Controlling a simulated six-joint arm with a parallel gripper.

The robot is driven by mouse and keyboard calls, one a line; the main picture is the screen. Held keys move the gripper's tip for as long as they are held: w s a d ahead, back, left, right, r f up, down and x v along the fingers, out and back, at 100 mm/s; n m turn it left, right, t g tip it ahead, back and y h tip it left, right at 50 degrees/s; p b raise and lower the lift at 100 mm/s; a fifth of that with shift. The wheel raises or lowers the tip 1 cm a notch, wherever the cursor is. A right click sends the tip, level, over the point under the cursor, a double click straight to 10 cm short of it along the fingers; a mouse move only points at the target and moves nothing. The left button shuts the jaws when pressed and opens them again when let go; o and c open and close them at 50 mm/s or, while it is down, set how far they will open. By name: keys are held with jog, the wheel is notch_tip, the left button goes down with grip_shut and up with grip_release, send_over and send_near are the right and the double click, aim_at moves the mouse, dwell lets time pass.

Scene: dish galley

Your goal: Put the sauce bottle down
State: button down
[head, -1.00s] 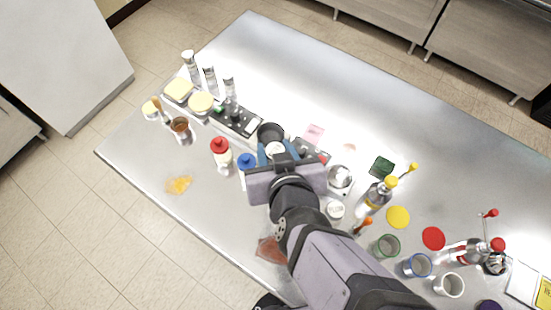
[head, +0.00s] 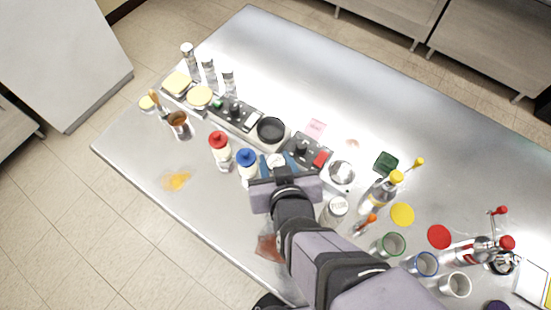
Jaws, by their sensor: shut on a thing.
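My gripper (head: 276,166) is over the middle of the table, seen from above. Its two blue fingers are shut on a pale, white-topped thing (head: 277,160), which I take to be the sauce bottle. Only its top shows between the fingers; the gripper body hides the rest. I cannot tell whether its base touches the table. A bottle with a blue cap (head: 247,162) stands just left of the fingers, and a bottle with a red cap (head: 220,148) stands further left.
A black pan (head: 271,130) and a dark control unit (head: 305,149) lie just beyond the gripper. A white-lidded jar (head: 336,208), a yellow-capped bottle (head: 381,192) and several cups stand to the right. An orange spill (head: 176,181) lies at left.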

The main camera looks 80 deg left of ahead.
jog(key=shift+f, duration=0.85)
jog(key=shift+f, duration=0.2)
jog(key=c, duration=1.3)
grip_release()
jog(key=shift+o, duration=0.2)
jog(key=shift+d+r, duration=0.1)
jog(key=shift+r, duration=0.2)
jog(key=shift+v, duration=2.6)
